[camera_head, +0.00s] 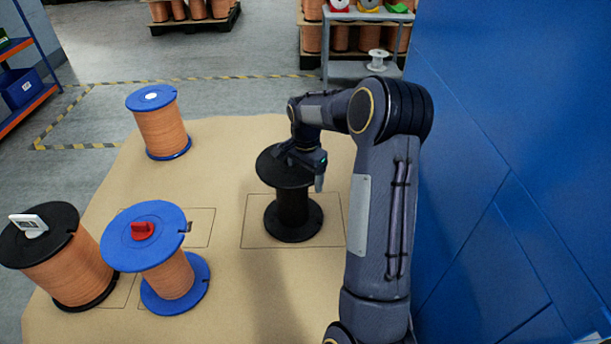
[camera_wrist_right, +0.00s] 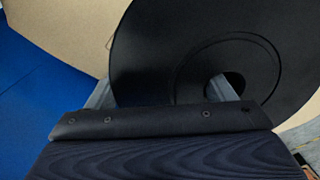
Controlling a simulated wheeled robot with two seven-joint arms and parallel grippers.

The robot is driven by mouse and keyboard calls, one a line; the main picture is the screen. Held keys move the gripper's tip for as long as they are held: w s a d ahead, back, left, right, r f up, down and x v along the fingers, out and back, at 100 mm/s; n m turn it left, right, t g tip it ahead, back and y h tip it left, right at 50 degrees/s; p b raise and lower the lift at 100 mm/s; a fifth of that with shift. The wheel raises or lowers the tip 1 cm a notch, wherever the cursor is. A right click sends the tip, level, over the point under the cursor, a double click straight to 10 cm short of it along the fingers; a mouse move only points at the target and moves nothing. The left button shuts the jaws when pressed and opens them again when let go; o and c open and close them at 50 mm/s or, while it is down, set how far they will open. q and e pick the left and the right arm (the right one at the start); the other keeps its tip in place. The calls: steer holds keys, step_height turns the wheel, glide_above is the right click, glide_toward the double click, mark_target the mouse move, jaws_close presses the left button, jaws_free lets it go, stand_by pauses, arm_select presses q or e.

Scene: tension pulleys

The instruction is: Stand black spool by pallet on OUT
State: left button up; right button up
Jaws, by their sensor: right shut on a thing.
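The black spool (camera_head: 292,208) is upright, with a bare black core and two wide flanges. In the head view it is over a thin outlined rectangle (camera_head: 330,238) on the tan surface. Whether its lower flange touches the surface is hard to tell. My right gripper (camera_head: 306,166) is shut on the spool at its top flange. In the right wrist view the black flange (camera_wrist_right: 190,35) fills the space at the fingers of the gripper (camera_wrist_right: 160,90). No OUT lettering is readable. My left gripper is not in view.
Blue-flanged copper spools stand at the back (camera_head: 163,130) and front (camera_head: 172,275) of the tan surface (camera_head: 215,160). A black-flanged copper spool (camera_head: 75,270) is at front left. A blue wall (camera_head: 500,170) bounds the right. Loaded pallets (camera_head: 195,22) and a grey stand (camera_head: 345,70) are behind.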

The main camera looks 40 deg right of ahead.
steer(key=o, duration=2)
steer(key=shift+o, duration=0.2)
step_height(320, 180, up, 12)
steer(key=p, duration=0.3)
steer(key=s+a+r+n+t+y, duration=0.1)
steer(key=s+a+r+n+t, duration=0.1)
steer(key=s+a+r+n, duration=0.4)
steer(key=s+a+f+n+t+y, duration=0.2)
steer(key=s+a+n, duration=0.7)
steer(key=s+a, duration=0.9)
steer(key=shift+a+f+t+y, duration=0.3)
steer(key=shift+f+t+y, duration=0.1)
steer(key=shift+f+t, duration=0.4)
